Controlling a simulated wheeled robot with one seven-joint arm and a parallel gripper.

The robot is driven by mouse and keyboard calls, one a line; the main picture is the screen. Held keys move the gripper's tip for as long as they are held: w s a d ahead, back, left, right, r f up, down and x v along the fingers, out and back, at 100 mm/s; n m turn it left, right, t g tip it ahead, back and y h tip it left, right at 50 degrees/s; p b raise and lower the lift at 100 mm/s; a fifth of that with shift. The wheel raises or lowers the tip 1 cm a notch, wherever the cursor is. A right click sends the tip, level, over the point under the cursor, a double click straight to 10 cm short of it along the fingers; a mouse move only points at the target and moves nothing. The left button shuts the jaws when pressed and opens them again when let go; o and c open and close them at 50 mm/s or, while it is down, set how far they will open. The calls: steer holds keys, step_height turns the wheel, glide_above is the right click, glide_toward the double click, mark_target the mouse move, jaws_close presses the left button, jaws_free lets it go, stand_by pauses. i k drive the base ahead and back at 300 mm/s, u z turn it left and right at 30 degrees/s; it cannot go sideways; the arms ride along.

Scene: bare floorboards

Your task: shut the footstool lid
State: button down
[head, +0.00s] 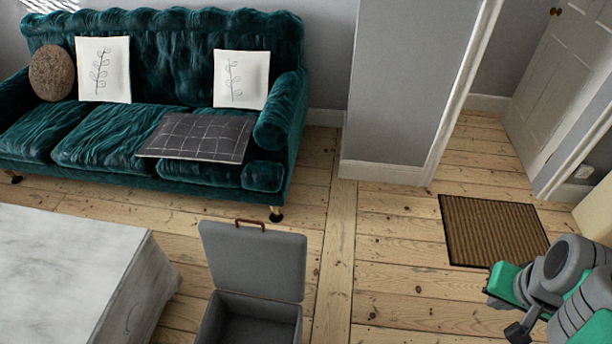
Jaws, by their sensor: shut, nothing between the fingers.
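The grey footstool (210,326) stands on the floorboards at the bottom middle of the head view, and its lower part is cut off by the frame. Its lid (254,262) is open and stands nearly upright at the far side, with a small brown handle (264,225) on its top edge. The inside of the box shows and looks empty. My gripper (508,334) is at the lower right, well to the right of the footstool and apart from it. It is shut and holds nothing.
A pale marble-look table (70,265) stands left of the footstool. A green sofa (130,130) is behind, with cushions and a dark checked cloth (198,137). A brown doormat (493,231) lies before the white door (555,85). The floorboards between footstool and gripper are clear.

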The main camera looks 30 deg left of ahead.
mark_target(263, 262)
steer(key=i, duration=1.9)
steer(key=u, duration=4.35)
steer(key=i, duration=0.5)
